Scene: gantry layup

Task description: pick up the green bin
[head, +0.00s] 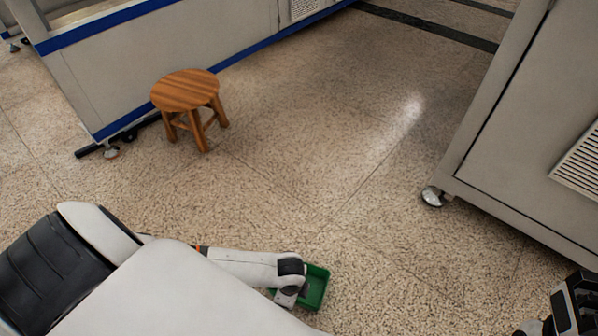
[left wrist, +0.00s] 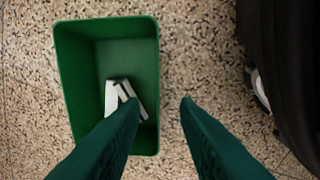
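The green bin (head: 316,288) sits on the speckled floor at the bottom middle of the head view, partly hidden by my left arm. In the left wrist view the green bin (left wrist: 128,52) stands open side up, with a few white and dark pieces (left wrist: 124,94) inside. My left gripper (left wrist: 160,108) is open, its two fingers apart. One finger overlaps the bin's lower right part in the picture and the other is over floor to the right. Contact with the wall cannot be told. My right gripper (head: 572,306) is at the lower right corner of the head view, away from the bin.
A round wooden stool (head: 187,92) stands at the upper left by a grey cabinet (head: 150,62) with blue trim. Another grey cabinet (head: 530,120) on a caster is at the right. The floor between them is clear.

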